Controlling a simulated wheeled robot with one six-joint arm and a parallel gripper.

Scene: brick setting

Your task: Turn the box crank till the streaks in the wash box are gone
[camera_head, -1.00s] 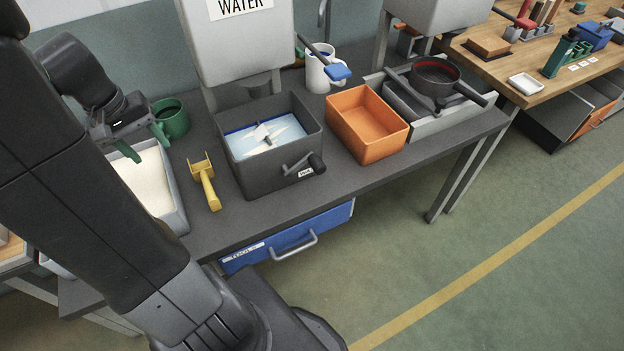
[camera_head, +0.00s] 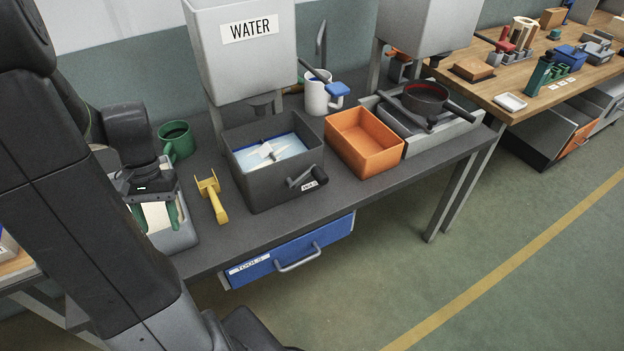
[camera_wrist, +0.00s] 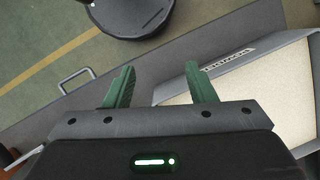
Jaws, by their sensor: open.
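The dark grey wash box (camera_head: 262,190) stands on the dark bench, with bluish-white liquid inside. Pale streaks and a light paddle (camera_head: 266,151) show in the liquid. The box crank (camera_head: 308,178), with a black knob, is on the box's front wall by a small white label. My gripper (camera_head: 159,218) is to the left of the wash box, over the tray of pale sand (camera_head: 183,238). Its green fingers are apart with nothing between them, as the wrist view (camera_wrist: 160,85) also shows. The wash box and crank do not appear in the wrist view.
A yellow scoop (camera_head: 214,197) lies between the sand tray and the wash box. A green mug (camera_head: 177,140) stands behind. An orange bin (camera_head: 365,142) is right of the box, a white mug (camera_head: 318,95) behind it. The WATER tank (camera_head: 240,65) overhangs the back.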

